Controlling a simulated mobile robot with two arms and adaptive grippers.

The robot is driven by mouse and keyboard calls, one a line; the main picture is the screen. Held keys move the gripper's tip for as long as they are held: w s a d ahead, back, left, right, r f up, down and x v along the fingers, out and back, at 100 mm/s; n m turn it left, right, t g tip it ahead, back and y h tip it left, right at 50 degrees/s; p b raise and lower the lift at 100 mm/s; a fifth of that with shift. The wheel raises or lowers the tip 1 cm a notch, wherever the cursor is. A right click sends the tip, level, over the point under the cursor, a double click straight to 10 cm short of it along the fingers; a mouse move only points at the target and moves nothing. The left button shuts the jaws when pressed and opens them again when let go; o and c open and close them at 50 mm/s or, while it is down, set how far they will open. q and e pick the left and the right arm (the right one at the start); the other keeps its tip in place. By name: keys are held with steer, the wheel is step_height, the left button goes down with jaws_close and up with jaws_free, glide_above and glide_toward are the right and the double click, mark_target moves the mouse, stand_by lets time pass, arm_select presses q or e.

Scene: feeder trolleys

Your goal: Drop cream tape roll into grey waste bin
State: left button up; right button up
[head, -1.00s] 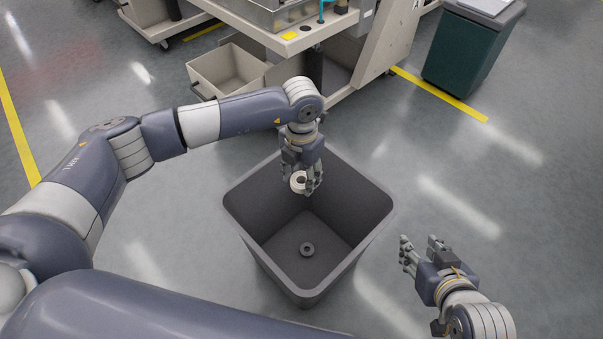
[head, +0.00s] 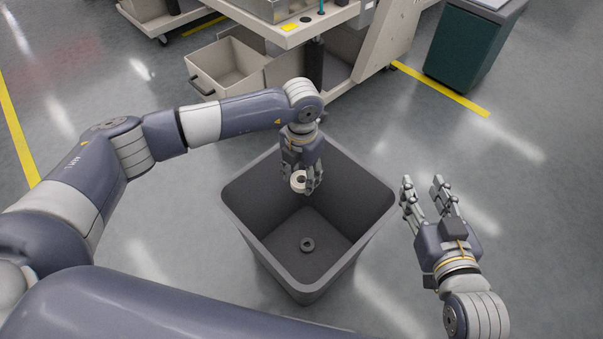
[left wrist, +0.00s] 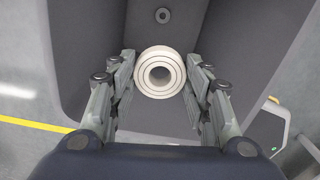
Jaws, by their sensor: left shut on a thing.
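The cream tape roll (head: 298,182) is in my left gripper (head: 306,186), which is shut on it over the grey waste bin (head: 240,208). In the left wrist view the cream roll (left wrist: 160,73) sits between the two fingers (left wrist: 160,85), its hole facing the camera. The bin stands open on the floor. A small dark ring (head: 307,244) lies on the bin's floor, and it also shows in the left wrist view (left wrist: 162,15). My right gripper (head: 423,187) is open and empty, right of the bin.
A beige trolley (head: 290,35) with an open beige box (head: 227,70) low on its side stands behind the bin. A dark green bin (head: 465,48) stands at the back right. Yellow lines mark the floor, which is clear around the grey bin.

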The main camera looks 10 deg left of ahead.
mark_target(302, 179)
arm_select(q)
steer(key=o, duration=0.9)
step_height(302, 179, up, 12)
steer(key=shift+r, duration=0.1)
stand_by(0.4)
